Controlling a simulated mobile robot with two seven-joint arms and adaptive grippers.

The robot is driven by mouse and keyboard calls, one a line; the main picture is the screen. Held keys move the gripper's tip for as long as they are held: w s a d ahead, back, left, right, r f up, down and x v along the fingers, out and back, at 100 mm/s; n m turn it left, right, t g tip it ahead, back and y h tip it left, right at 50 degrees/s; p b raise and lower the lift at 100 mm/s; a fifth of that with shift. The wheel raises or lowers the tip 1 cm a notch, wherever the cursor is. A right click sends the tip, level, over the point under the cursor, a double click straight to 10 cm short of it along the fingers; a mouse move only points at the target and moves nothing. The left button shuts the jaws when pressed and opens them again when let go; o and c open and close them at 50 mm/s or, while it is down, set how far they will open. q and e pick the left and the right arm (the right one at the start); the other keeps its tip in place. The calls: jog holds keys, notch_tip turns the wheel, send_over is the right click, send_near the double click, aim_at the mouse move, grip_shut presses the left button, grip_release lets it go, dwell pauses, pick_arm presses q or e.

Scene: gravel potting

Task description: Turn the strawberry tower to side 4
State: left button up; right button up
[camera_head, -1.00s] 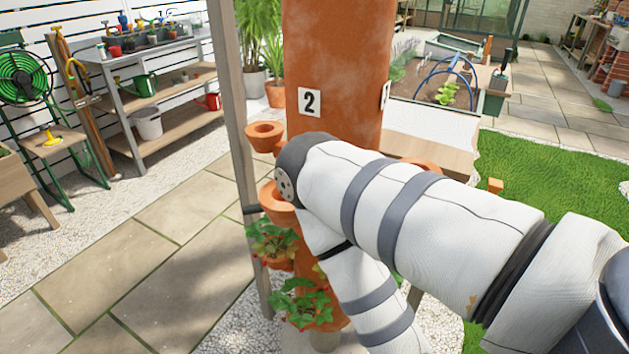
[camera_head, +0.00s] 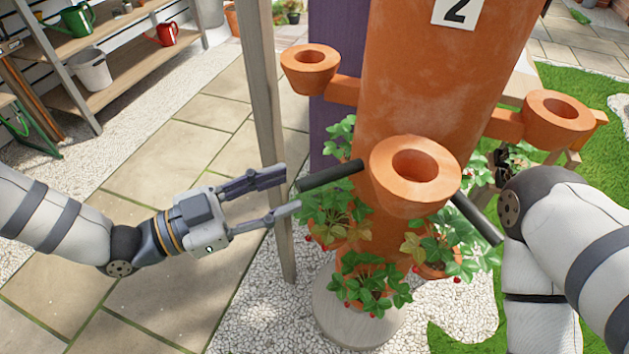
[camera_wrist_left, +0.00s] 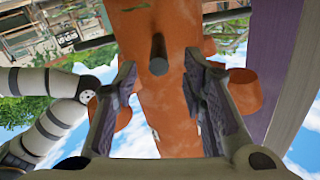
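The strawberry tower (camera_head: 445,90) is a terracotta column with side cups and strawberry plants; a plate marked 2 (camera_head: 457,11) faces me. A dark bar (camera_head: 332,176) sticks out of its left side, and another dark bar (camera_head: 478,219) slants out at the right. My left gripper (camera_head: 292,191) is open and empty, its fingers pointing at the left bar's end, with a small gap in the head view. In the left wrist view, the bar's round end (camera_wrist_left: 158,56) shows ahead between the open fingers (camera_wrist_left: 158,100). My right arm is at the right; its gripper does not show.
A wooden post (camera_head: 262,110) stands just left of the tower, with a purple panel (camera_head: 336,115) behind. Empty cups (camera_head: 415,175) jut out towards me and to both sides. A shelf bench (camera_head: 125,75) stands at the back left. Paving left of the post is clear.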

aim_at(319, 179)
pick_arm(q)
jog(key=x, duration=0.7)
jog(key=shift+d, duration=0.15)
grip_shut()
